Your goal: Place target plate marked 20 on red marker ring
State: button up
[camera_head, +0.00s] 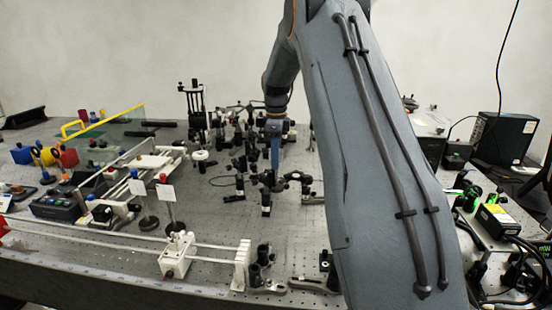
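Two small white plates stand on thin posts with dark round bases at left centre: one with a blue knob (137,187) and one with a red knob (166,192). Any numbers on them are too small to read, so I cannot tell which is marked 20. I cannot make out a red marker ring. My gripper (275,165) points down over the middle of the bench, among dark optical mounts. Its fingers look like one narrow blue shape, so I cannot tell whether it is open or shut. I see nothing clearly held in it.
The perforated bench (215,225) is crowded with dark optical mounts (195,105) behind. A white rail block (177,255) and white end post (242,265) stand in front. Coloured blocks (68,157) are far left. My arm hides much of the right side, beside cabled electronics (500,222).

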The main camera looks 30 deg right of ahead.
notch_tip(320, 180, up, 12)
jog(key=b, duration=0.3)
jog(key=shift+r+b, duration=0.1)
jog(key=shift+b, duration=0.2)
